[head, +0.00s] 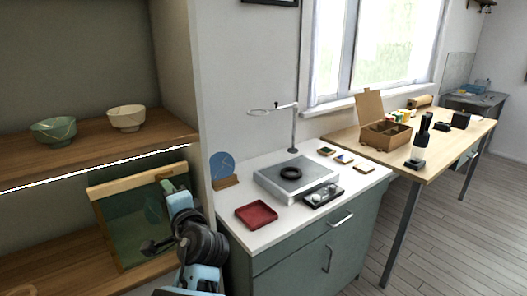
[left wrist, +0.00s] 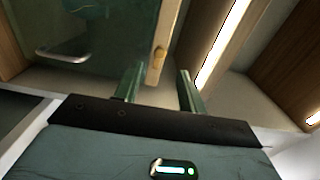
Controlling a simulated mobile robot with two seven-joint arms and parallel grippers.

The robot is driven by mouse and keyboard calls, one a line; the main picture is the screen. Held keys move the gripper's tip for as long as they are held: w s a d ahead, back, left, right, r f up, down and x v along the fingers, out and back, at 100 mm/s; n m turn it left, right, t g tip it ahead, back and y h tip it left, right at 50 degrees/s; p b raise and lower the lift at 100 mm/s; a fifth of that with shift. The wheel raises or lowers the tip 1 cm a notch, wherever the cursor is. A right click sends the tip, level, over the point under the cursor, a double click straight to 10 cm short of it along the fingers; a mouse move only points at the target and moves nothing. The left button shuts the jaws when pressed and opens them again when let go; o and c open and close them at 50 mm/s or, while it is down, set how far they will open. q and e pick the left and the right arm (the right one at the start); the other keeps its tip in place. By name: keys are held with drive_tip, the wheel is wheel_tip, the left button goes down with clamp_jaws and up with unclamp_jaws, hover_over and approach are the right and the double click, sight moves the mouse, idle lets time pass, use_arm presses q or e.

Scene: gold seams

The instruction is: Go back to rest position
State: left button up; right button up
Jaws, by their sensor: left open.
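My left arm (head: 182,205) comes in low at the left of the head view, in front of the lower shelf bay. My left gripper (left wrist: 158,86) shows in the left wrist view with its two fingers apart and nothing between them. Ahead of it are a green glass panel (left wrist: 115,45) and its wooden edge with a brass-coloured fitting. In the head view the green panel (head: 125,225) has a wooden top rail and stands tilted in the lower bay, partly behind my arm. My right gripper is in neither view.
A green bowl (head: 53,130) and a cream bowl (head: 126,117) stand on the lit upper shelf (head: 85,155). Right of my arm, a white-topped cabinet (head: 290,222) carries a red tray (head: 256,214) and a hotplate-like device (head: 297,178). A wooden table (head: 445,150) holds an open cardboard box (head: 383,132). Floor is clear at right.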

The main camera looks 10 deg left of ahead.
use_arm(q)
drive_tip(key=s+d+f+h+p, duration=0.2)
drive_tip(key=s+d+f+h, duration=0.3)
drive_tip(key=f, duration=0.6)
drive_tip(key=s+d+f+h+p, duration=0.15)
drive_tip(key=s+f+h, duration=0.25)
drive_tip(key=s+f, duration=0.5)
drive_tip(key=s+d+f+n+g+h+p, duration=0.1)
drive_tip(key=s+f, duration=0.3)
drive_tip(key=s, duration=0.5)
drive_tip(key=s+d+f+n+g+h+p, duration=0.1)
drive_tip(key=s+d+f+n+h, duration=0.2)
drive_tip(key=s, duration=0.6)
drive_tip(key=s+d+f+n+g+h+p, duration=0.1)
drive_tip(key=s+d+f+n+h, duration=0.1)
drive_tip(key=s+f, duration=0.3)
drive_tip(key=s+d, duration=0.1)
drive_tip(key=s, duration=0.3)
drive_tip(key=shift+s+d+h+p, duration=0.3)
drive_tip(key=shift+s, duration=0.1)
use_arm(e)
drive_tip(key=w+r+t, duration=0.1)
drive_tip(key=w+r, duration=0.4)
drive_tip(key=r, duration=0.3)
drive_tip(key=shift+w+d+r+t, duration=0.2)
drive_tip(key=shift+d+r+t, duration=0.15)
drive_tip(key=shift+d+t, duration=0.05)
use_arm(q)
drive_tip(key=shift+f, duration=0.1)
